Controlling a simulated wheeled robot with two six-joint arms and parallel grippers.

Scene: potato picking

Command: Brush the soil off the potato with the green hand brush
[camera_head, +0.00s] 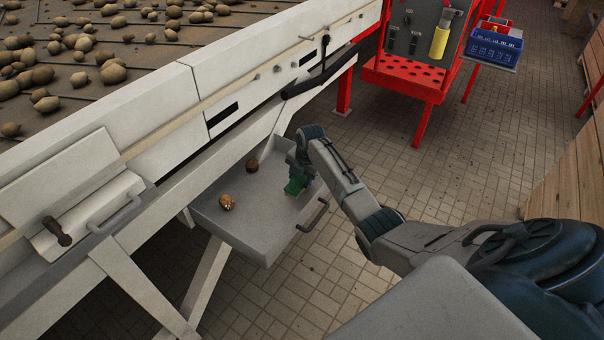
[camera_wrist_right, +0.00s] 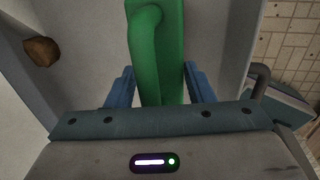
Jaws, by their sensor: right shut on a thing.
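The green hand brush (camera_head: 296,186) is in my right gripper (camera_head: 301,174) at the right side of an open grey drawer (camera_head: 262,224). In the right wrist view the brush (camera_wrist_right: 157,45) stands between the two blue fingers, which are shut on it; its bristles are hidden. A light brown potato with darker patches (camera_head: 227,202) lies in the left part of the drawer, apart from the brush. A dark brown lump (camera_head: 252,165), perhaps soil or another potato, lies near the drawer's back; a brown lump also shows in the right wrist view (camera_wrist_right: 41,52). My left gripper is out of view.
The drawer's handle (camera_head: 313,216) is on its front. Above the drawer runs the white side of a conveyor (camera_head: 160,112) carrying many potatoes. A red stand (camera_head: 405,78) with tools and a blue crate (camera_head: 494,47) stand at the back right. The drawer's middle is bare.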

